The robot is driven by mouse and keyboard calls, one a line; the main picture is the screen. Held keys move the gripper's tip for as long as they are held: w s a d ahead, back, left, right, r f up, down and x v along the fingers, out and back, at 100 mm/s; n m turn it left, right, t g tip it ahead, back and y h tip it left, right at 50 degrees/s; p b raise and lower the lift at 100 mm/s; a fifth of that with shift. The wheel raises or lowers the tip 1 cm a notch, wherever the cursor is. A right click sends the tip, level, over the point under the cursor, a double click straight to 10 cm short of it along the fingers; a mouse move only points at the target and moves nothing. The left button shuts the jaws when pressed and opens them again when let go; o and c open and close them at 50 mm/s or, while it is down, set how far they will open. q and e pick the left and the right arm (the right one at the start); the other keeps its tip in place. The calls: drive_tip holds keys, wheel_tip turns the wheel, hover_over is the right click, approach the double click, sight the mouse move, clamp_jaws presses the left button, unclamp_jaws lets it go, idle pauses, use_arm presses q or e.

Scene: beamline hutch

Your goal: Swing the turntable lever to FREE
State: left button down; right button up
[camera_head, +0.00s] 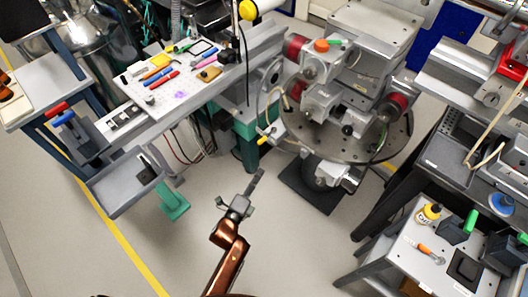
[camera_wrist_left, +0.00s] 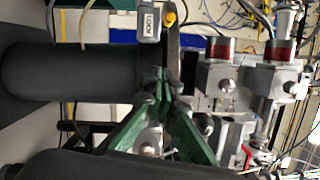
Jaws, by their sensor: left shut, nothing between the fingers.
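The round turntable (camera_head: 350,145) stands at the upper middle of the head view, with a stack of stages on it. A small lever with a yellow tip (camera_head: 263,140) shows at its left side. In the wrist view a grey plate marked LOCK (camera_wrist_left: 148,22) is at the top, beside a yellow knob (camera_wrist_left: 169,19). No FREE mark is readable. My left gripper (camera_head: 258,175) is shut and empty, over the floor in front of the turntable, apart from the lever in the head view. My right gripper is not in view.
A bench with a pegboard of tools (camera_head: 170,80) stands at the left, with a grey tray (camera_head: 122,185) below. Dark bench legs (camera_head: 395,190) flank the turntable's right. The floor between is clear.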

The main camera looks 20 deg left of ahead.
sight(267, 136)
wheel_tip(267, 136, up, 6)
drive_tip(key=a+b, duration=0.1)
drive_tip(key=b, duration=0.2)
use_arm(q)
drive_tip(key=w+a+r+b, duration=0.1)
drive_tip(key=w+a+b, duration=0.1)
drive_tip(key=w, duration=0.9)
drive_tip(key=shift+a, duration=0.3)
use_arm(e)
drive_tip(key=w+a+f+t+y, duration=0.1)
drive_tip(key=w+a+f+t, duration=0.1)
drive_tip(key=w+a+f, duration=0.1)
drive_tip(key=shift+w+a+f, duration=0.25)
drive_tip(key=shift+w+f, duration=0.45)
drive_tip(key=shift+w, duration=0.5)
use_arm(q)
drive_tip(key=shift+w, duration=0.1)
drive_tip(key=shift+a, duration=0.1)
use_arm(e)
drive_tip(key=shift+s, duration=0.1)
